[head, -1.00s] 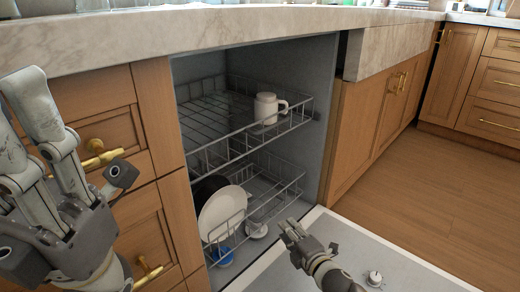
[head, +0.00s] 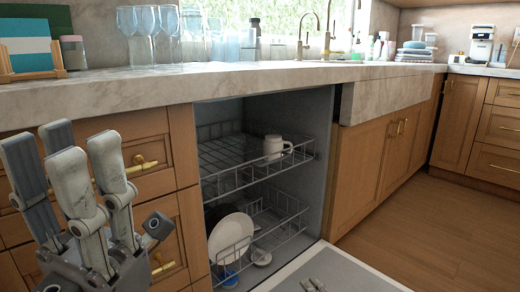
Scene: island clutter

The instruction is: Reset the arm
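My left gripper (head: 78,165) is at the lower left of the head view, in front of the wooden drawers (head: 150,165). Its fingers point up and are spread apart with nothing between them. My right gripper (head: 313,286) shows only as fingertips at the bottom edge, over the open dishwasher door (head: 345,270). Whether it is open or shut is not clear. The open dishwasher has an upper rack (head: 225,165) with a white mug (head: 274,147) and a lower rack (head: 285,222) with a white plate (head: 232,236).
The marble counter (head: 260,80) runs above the dishwasher. It holds several glasses (head: 145,25), a book on a wooden stand (head: 30,45), a faucet (head: 308,35) and bottles (head: 378,48). The lowered door juts out over the floor. Wooden floor (head: 430,225) is clear at the right.

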